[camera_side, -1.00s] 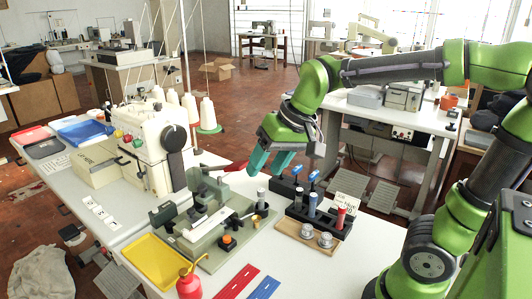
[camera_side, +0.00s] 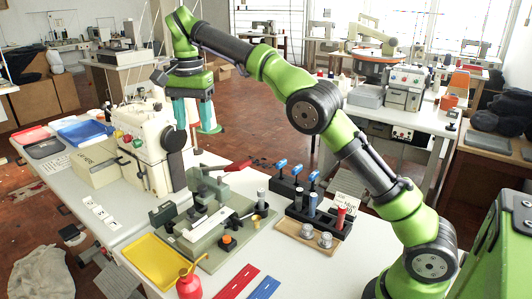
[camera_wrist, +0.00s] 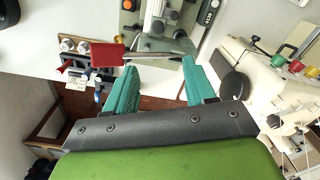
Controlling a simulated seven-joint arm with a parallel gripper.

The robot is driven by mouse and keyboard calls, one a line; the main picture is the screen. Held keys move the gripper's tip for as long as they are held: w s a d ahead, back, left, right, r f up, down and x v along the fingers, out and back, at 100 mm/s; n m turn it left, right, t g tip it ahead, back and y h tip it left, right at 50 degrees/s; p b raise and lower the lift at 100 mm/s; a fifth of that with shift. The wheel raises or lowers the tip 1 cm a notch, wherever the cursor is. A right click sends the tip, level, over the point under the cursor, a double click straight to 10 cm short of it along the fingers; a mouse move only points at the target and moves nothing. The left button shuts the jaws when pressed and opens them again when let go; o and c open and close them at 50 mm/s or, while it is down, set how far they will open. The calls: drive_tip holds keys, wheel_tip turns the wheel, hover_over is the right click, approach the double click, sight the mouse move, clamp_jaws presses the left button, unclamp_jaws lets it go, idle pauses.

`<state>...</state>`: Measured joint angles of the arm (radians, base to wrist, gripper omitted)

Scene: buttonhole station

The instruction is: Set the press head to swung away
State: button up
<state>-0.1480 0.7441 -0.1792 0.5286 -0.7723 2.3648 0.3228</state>
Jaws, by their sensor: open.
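The press (camera_side: 205,215) stands on a grey-green base plate (camera_side: 215,258) near the middle of the white table. A lever with a red handle (camera_side: 238,166) sticks out from its back toward the right. In the wrist view the red handle (camera_wrist: 95,55) shows to the left of my fingertips, and its metal rod crosses just beyond them. My gripper (camera_side: 193,122) points down, open and empty, above and behind the press, left of the red handle and in front of the sewing machine. The wrist view shows its two teal fingers (camera_wrist: 162,68) apart.
The cream sewing machine (camera_side: 150,150) stands close to my gripper. A black rack (camera_side: 318,218) with blue-handled and red tools stands right of the press. A yellow tray (camera_side: 160,262) and a red oil can (camera_side: 188,284) are in front.

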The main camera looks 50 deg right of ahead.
sight(202, 187)
wheel_tip(202, 187, down, 17)
drive_tip(key=shift+s+a+f, duration=0.1)
drive_tip(key=shift+a, duration=0.05)
idle(0.5)
clamp_jaws()
idle(0.3)
